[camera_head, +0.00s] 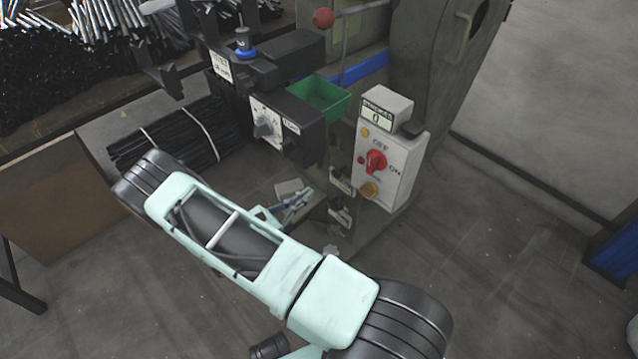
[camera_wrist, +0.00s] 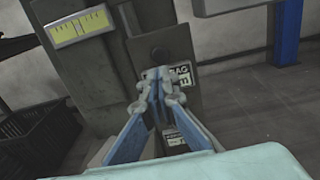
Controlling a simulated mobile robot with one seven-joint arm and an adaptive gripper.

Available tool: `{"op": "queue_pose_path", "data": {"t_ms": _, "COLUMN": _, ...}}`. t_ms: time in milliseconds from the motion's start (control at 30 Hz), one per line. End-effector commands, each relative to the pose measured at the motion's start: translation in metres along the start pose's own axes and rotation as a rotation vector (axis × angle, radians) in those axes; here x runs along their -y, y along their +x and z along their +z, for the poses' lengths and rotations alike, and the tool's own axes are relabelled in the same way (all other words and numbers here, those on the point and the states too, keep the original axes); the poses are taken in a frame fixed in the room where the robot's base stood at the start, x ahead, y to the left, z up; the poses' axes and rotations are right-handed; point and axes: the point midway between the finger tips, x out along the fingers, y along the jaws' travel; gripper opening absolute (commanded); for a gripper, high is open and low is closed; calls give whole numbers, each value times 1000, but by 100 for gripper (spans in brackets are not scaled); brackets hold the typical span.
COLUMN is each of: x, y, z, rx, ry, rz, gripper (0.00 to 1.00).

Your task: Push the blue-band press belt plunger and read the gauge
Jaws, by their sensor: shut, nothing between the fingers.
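The press (camera_head: 425,75) with a blue band (camera_head: 366,68) stands at the upper middle of the head view. In the wrist view, a yellow gauge (camera_wrist: 80,27) with a tick scale sits on a dark panel at upper left; its reading is too small to tell. In the head view my gripper (camera_head: 296,204) shows beyond my arm.
A control box (camera_head: 392,165) with a red switch and a counter (camera_head: 377,116) showing 0 is on the press. A green bin (camera_head: 320,98) and a dial box (camera_head: 283,125) are nearby. Bundled black rods (camera_head: 185,135) lie left.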

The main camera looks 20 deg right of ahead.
Motion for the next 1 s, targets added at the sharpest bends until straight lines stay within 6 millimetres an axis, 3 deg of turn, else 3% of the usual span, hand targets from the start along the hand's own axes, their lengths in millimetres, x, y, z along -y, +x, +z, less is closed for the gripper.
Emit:
{"op": "queue_pose_path", "data": {"t_ms": 100, "x": -1, "y": -19, "z": 1, "rx": 0, "ry": 0, "rz": 1, "gripper": 0}}
{"op": "queue_pose_path", "data": {"t_ms": 300, "x": 0, "y": -32, "z": 0, "rx": 0, "ry": -1, "rz": 0, "gripper": 0}}
{"op": "queue_pose_path", "data": {"t_ms": 867, "x": 0, "y": -33, "z": 0, "rx": 0, "ry": 2, "rz": -2, "gripper": 0}}
{"op": "queue_pose_path", "data": {"t_ms": 1000, "x": 3, "y": -30, "z": 13, "rx": -4, "ry": 73, "rz": -41, "gripper": 0}}
